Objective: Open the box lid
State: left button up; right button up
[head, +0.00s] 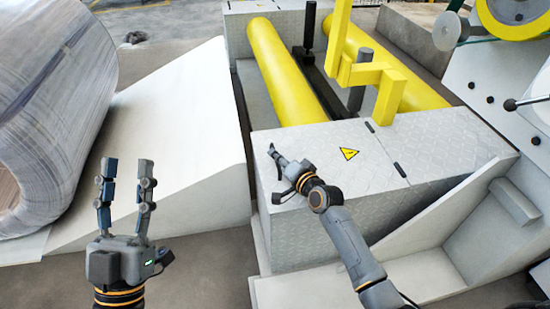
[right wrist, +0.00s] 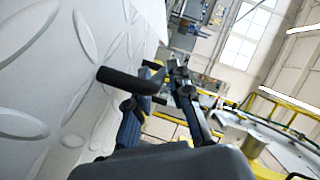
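The box (head: 340,165) is a grey metal box with a diamond-pattern lid and a yellow warning triangle (head: 348,153). Its lid lies flat and closed. My right gripper (head: 277,160) is at the lid's left edge. In the right wrist view, a dark handle (right wrist: 124,81) sticks out from the pale patterned surface. The fingers of my right gripper (right wrist: 163,92) stand apart, with the handle's end reaching between them. I cannot tell whether they touch it. My left gripper (head: 126,190) is open and empty, fingers upward, left of the box.
A large wrapped coil (head: 50,100) stands at the left beside a pale ramp (head: 180,135). Yellow rollers (head: 285,70) and a yellow bracket (head: 375,75) are behind the lid. Machinery (head: 510,75) stands at the right. Bare floor lies in front of the ramp.

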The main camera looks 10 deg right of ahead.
pick_arm(q)
jog(key=shift+s+a+r+t+h, duration=0.1)
jog(key=shift+s+r+t+h, duration=0.4)
jog(key=shift+s+r+t, duration=0.55)
pick_arm(e)
jog(key=shift+x, duration=0.95)
pick_arm(q)
jog(key=shift+s, duration=0.15)
pick_arm(e)
jog(key=shift+s, duration=0.1)
grip_shut()
